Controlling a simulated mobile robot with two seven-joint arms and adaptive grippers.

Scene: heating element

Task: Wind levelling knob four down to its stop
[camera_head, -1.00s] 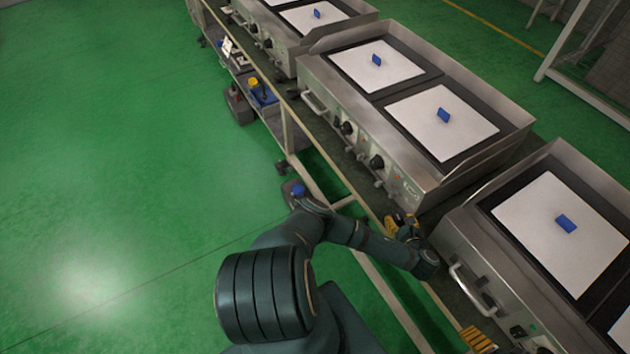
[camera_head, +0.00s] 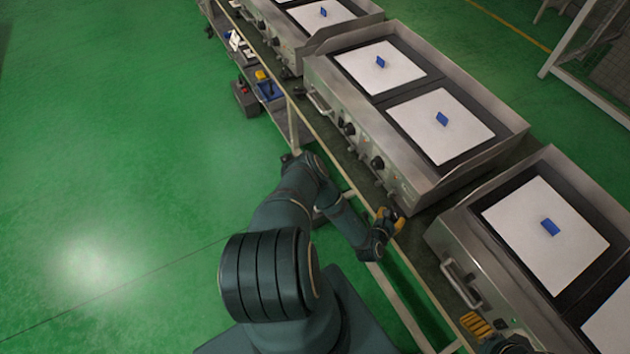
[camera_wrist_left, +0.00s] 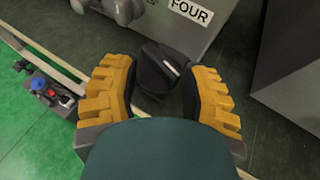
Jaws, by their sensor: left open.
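Levelling knob four is a black knob (camera_wrist_left: 158,68) with a white mark on it, in the left wrist view just below the label FOUR (camera_wrist_left: 191,12) on the grey appliance body. My left gripper (camera_wrist_left: 158,92) has yellow ridged fingers with dark pads. It is open, one finger on each side of the knob, and I cannot tell whether either touches it. In the head view my left gripper (camera_head: 391,220) is at the near corner of the middle griddle (camera_head: 408,188), and the knob cannot be made out there. My right gripper (camera_head: 477,325) shows partly at the lower right.
Another griddle (camera_head: 455,235) stands close on the right, leaving a narrow gap. A bench rail (camera_head: 405,262) runs along the front. A control box with a blue button (camera_wrist_left: 40,84) is at the left in the wrist view. Green floor (camera_head: 110,150) is open on the left.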

